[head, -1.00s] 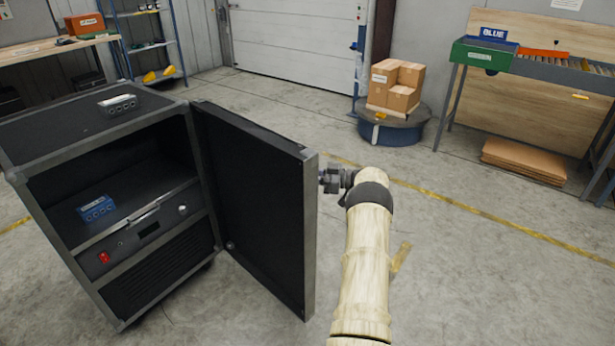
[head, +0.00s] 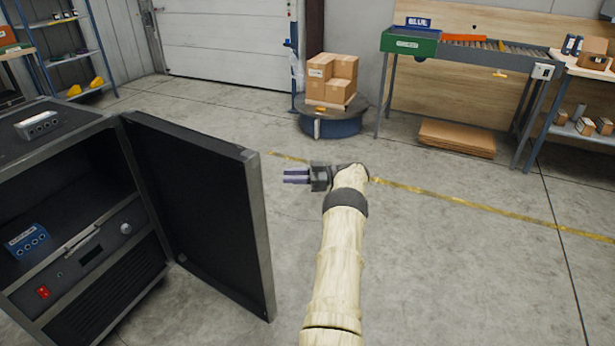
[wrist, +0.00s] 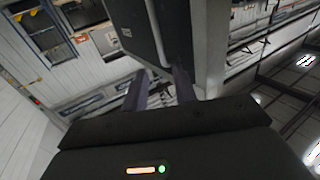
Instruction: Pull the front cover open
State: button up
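The front cover (head: 195,200) is a dark panel with a grey frame, hinged on the black cabinet (head: 100,240). It stands swung wide open to the right, and the cabinet's inside shows. My gripper (head: 286,175) is just right of the cover's free edge in the head view, with a small gap of floor between them. Its fingers point left and hold nothing. In the wrist view the two fingers (wrist: 160,85) are apart, and a dark panel with a grey edge (wrist: 208,45) shows beyond them, probably the cover.
A blue device (head: 28,240) sits on the cabinet's inner shelf, and a grey one (head: 38,124) on its top. Boxes (head: 332,78) stand on a round blue platform (head: 335,122) at the back. A workbench (head: 465,62) is at the back right. The floor right of my arm is clear.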

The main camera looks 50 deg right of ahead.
jog(key=shift+v, duration=2.35)
jog(key=shift+w+r, duration=0.1)
